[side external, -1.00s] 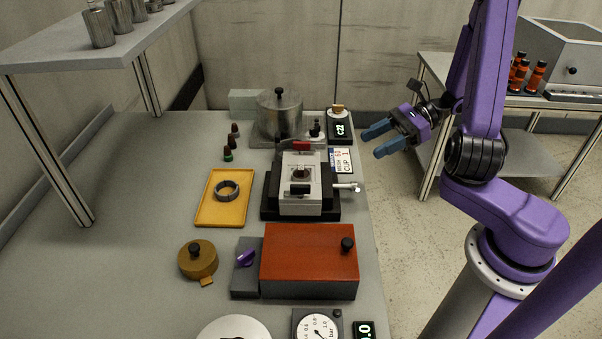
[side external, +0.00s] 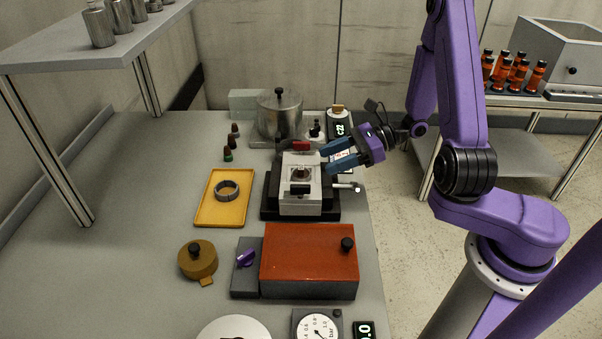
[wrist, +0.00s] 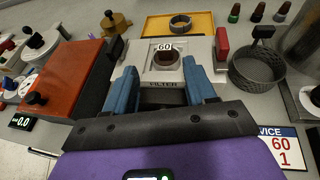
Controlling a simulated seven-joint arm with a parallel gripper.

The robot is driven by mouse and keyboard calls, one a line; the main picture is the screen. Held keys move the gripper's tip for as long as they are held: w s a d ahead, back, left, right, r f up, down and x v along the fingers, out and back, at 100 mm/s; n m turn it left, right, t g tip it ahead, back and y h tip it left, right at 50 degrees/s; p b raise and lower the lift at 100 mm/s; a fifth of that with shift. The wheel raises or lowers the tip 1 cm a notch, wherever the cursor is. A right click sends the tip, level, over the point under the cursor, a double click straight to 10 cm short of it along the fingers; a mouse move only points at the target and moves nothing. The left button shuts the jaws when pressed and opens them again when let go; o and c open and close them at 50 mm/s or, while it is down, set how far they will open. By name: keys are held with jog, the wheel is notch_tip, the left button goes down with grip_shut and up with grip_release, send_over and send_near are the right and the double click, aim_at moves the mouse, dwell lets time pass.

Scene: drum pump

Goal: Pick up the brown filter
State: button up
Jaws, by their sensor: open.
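A small brown piece (side external: 300,173), apparently the brown filter, sits in the square opening of a white and grey block (side external: 300,203) marked FILTER. In the wrist view my gripper (wrist: 161,82) has one finger toward each side of the block's near part. Nothing is seen between the fingers.
A red lever (side external: 300,146) stands on the block's back end. A red-orange box (side external: 310,262) lies in front. A yellow tray (side external: 209,217) holding a grey ring is at left. A dark mesh basket (wrist: 258,75) stands beside the block. A steel pot (side external: 279,116) is behind.

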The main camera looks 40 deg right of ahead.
aim_at(302, 167)
jog(key=shift+w+x, duration=0.15)
jog(key=shift+x, duration=1.35)
jog(key=shift+w+x, duration=0.2)
jog(key=shift+x, duration=1.25)
jog(key=shift+d+r, duration=0.15)
jog(key=shift+d, duration=0.05)
grip_shut()
